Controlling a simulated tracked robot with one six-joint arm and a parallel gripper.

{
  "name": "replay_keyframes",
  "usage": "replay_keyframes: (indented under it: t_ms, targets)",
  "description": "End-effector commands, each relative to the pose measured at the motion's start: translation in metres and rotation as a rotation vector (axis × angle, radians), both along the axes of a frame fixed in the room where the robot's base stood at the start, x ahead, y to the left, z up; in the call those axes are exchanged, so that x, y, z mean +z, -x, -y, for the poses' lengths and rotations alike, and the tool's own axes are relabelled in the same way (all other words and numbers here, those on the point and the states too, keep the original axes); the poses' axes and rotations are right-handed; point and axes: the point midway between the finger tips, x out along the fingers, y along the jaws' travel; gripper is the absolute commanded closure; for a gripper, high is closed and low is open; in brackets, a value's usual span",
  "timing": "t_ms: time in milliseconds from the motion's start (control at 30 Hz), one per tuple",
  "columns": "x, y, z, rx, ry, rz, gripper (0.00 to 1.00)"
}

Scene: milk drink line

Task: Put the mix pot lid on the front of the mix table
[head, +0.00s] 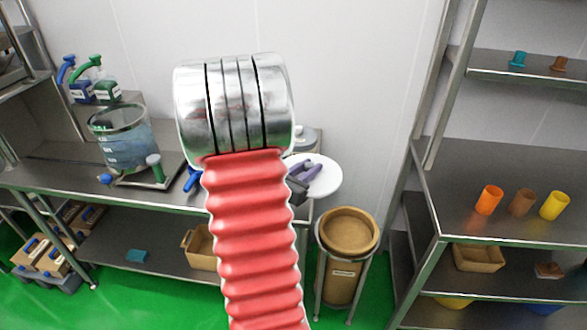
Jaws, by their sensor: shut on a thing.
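My gripper (311,170) shows just right of my red arm, dark with purplish fingers and partly hidden behind the arm. It is shut on the mix pot lid (328,180), a flat white disc seen at the right end of the mix table (165,192). The disc's left part is hidden by the gripper and arm. I cannot tell whether it touches the table. The likely mix pot (125,140) is a clear, open vessel with bluish contents, standing on the table at left.
A grey round item (305,138) is partly hidden behind my arm. A brown round bin (347,232) on a stand is right of the table. Blue and green bottles (95,88) stand at the back left. A metal shelf (490,190) with coloured cups stands at right.

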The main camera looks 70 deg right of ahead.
Motion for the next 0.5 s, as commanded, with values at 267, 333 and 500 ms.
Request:
replay_keyframes:
  t_ms: [267,333,500]
  targets:
    - [-0.001,-0.05,-0.015,0.128,0.001,-0.001,1.0]
    - [-0.002,-0.064,-0.02,0.163,0.002,-0.001,1.0]
    - [-0.003,-0.108,-0.04,0.275,0.002,-0.001,1.0]
